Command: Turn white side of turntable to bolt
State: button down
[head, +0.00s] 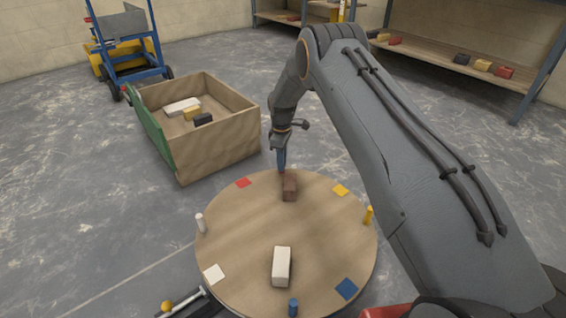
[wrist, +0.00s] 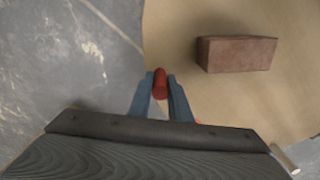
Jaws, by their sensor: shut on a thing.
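The round wooden turntable (head: 240,235) lies on the floor. It has a white square (head: 213,274) at front left, red (head: 243,183) at far left, yellow (head: 340,190) at far right and blue (head: 346,289) at front right. Coloured pegs stand at its rim: white (head: 199,222) left, yellow (head: 368,215) right, blue (head: 293,307) front. The bolt (head: 185,303), with a yellow knob, is outside the rim at front left, near the white square. My gripper (head: 281,169) is at the far rim. In the wrist view its blue fingers are shut on a red peg (wrist: 160,83).
A brown brick (head: 289,187) and a white block (head: 281,266) sit on the turntable. The brown brick (wrist: 236,54) is close to my gripper. A wooden crate (head: 222,150) with several blocks stands behind left, a blue cart (head: 128,55) beyond it. Shelves (head: 470,60) line the back right.

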jog(key=shift+a, duration=0.3)
jog(key=c, duration=1.6)
grip_release()
jog(key=shift+a, duration=0.3)
jog(key=shift+c, duration=0.2)
jog(key=shift+d+r, duration=0.1)
jog(key=shift+d, duration=0.35)
notch_tip(320, 180, up, 8)
jog(key=p, duration=0.3)
jog(key=shift+a+f, duration=0.15)
jog(key=shift+f, duration=0.05)
